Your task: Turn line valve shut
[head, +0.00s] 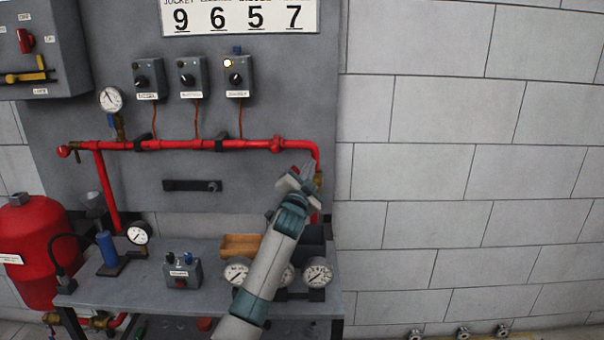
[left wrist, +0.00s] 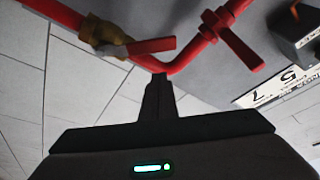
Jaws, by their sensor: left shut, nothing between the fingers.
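A red pipe runs across the grey panel and bends down at its right end. A red valve (head: 277,144) sits on its level run. In the left wrist view this valve's red lever (left wrist: 240,48) looks to stand across the pipe. A brass valve (head: 319,180) sits on the down-going pipe, partly hidden by my gripper; in the left wrist view the brass valve (left wrist: 108,38) has a short red lever (left wrist: 151,47). My left gripper (head: 307,173) is shut and empty by the pipe bend. Its closed fingers (left wrist: 158,82) show no clear contact with either lever. My right gripper is out of view.
A bench (head: 210,250) below holds gauges (head: 318,272), a wooden tray (head: 240,245) and a switch box (head: 182,272). Three knob boxes (head: 190,78) hang above the pipe. A red tank (head: 35,255) stands at left. The block wall (head: 450,180) at right is bare.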

